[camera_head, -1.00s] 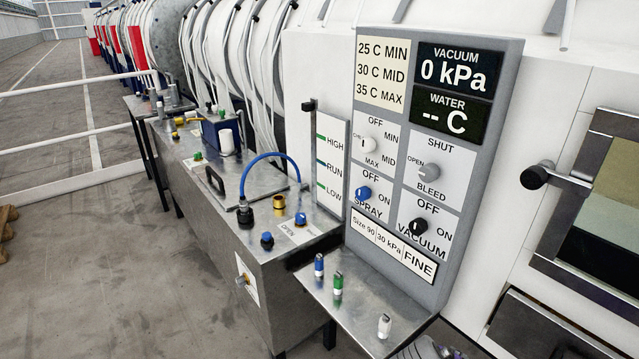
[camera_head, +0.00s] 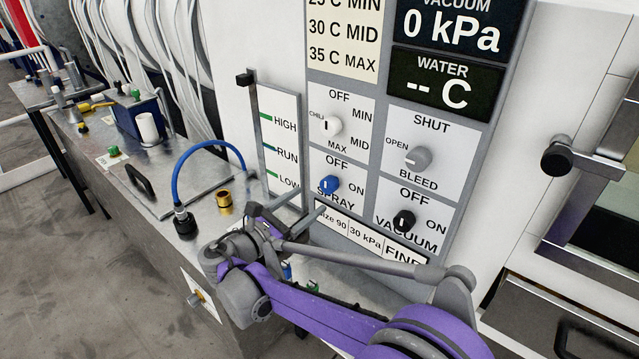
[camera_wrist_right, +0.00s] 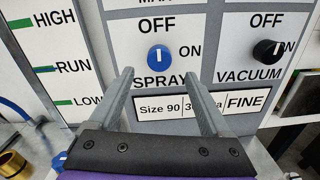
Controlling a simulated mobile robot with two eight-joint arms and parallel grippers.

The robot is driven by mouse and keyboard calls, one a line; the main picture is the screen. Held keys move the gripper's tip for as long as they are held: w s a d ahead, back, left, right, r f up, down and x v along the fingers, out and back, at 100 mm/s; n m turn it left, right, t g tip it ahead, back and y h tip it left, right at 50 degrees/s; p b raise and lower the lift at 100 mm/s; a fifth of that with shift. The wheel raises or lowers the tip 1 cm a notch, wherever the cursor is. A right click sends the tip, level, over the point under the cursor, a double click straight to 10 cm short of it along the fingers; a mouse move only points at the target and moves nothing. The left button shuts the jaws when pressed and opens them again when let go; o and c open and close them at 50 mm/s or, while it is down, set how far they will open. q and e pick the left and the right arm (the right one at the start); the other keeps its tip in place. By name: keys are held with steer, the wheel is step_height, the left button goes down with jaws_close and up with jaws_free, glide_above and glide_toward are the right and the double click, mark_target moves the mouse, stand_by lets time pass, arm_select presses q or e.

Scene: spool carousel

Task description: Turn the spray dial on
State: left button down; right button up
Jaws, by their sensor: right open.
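The blue spray dial (camera_head: 328,185) is on the grey control panel (camera_head: 468,165), between the OFF label above it and the ON label to its right. Its white pointer mark points up, toward OFF. In the right wrist view the dial (camera_wrist_right: 159,59) sits ahead of and between my fingers. My right gripper (camera_wrist_right: 157,88) is open and empty, its fingertips just below the dial and apart from it. In the head view the right gripper (camera_head: 312,205) is seen side-on below the dial, in front of the panel's lower labels. My left gripper is not in view.
The black vacuum dial (camera_head: 404,221) is to the right, the white chill dial (camera_head: 331,127) above, and the grey bleed dial (camera_head: 418,158) above right. A level slider (camera_head: 245,80) stands left of the panel. A blue hose (camera_head: 200,147) arches over the metal bench.

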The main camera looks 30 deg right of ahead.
mark_target(325, 188)
steer(key=x, duration=0.8)
steer(key=shift+w+d+p, duration=0.2)
steer(key=shift+p, duration=0.15)
jaws_close()
